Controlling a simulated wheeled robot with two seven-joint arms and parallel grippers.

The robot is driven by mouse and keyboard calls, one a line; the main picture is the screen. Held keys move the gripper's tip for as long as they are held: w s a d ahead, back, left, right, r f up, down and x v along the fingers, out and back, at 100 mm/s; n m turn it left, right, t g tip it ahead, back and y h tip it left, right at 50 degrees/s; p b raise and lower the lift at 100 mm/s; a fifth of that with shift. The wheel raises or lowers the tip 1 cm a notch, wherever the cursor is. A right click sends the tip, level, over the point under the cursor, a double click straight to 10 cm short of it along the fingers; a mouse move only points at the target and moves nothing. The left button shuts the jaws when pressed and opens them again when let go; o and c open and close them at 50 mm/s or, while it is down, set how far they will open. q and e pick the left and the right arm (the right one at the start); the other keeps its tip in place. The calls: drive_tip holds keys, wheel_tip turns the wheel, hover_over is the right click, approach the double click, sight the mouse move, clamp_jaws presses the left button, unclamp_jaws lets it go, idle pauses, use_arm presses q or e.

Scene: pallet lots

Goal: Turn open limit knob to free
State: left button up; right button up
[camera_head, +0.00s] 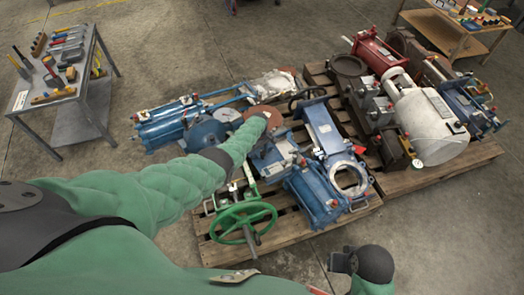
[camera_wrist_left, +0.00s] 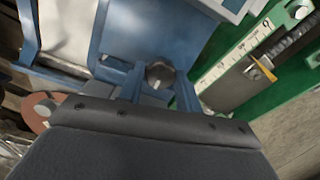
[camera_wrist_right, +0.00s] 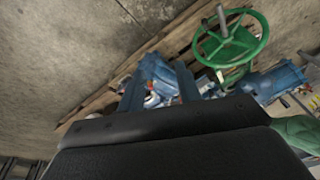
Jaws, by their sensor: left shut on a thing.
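In the left wrist view a small dark rounded knob (camera_wrist_left: 158,72) sits between the two fingertips of my left gripper (camera_wrist_left: 158,84), which is shut on it. Behind it is a blue actuator body (camera_wrist_left: 135,30). In the head view my left gripper (camera_head: 234,168) reaches in among the blue valves on the pallet; my sleeve hides part of it, and I cannot make out the knob there. The knob's markings cannot be read. My right gripper (camera_wrist_right: 160,84) is open and empty, apart from the pallet; its dark wrist (camera_head: 372,264) shows at the lower right of the head view.
A green handwheel (camera_head: 243,222) stands close below my left gripper, and a green yoke with a scale (camera_wrist_left: 232,68) is beside it. Several blue valves (camera_head: 314,195) crowd the wooden pallet (camera_head: 275,239). A tool table (camera_head: 80,90) is at upper left.

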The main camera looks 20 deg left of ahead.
sight(262, 152)
use_arm(q)
drive_tip(key=o, duration=1)
drive_tip(key=shift+c, duration=0.2)
use_arm(e)
drive_tip(key=shift+a, duration=0.25)
use_arm(q)
drive_tip(key=shift+r, duration=0.1)
drive_tip(key=r, duration=0.1)
drive_tip(key=r+p, duration=0.1)
drive_tip(key=shift+w+a+r, duration=0.2)
drive_tip(key=shift+r, duration=0.2)
drive_tip(key=r, duration=0.1)
drive_tip(key=r+p, duration=0.1)
drive_tip(key=r, duration=0.1)
drive_tip(key=shift+w+a+r, duration=0.1)
drive_tip(key=shift+w+a, duration=0.1)
drive_tip(key=shift+w+a+r, duration=0.1)
drive_tip(key=shift+r, duration=0.65)
use_arm(e)
drive_tip(key=shift+w+d+f+g, duration=0.2)
drive_tip(key=shift+d+f+g, duration=0.1)
drive_tip(key=shift+d+f, duration=0.55)
use_arm(q)
drive_tip(key=shift+m, duration=0.3)
use_arm(e)
drive_tip(key=shift+a, duration=0.1)
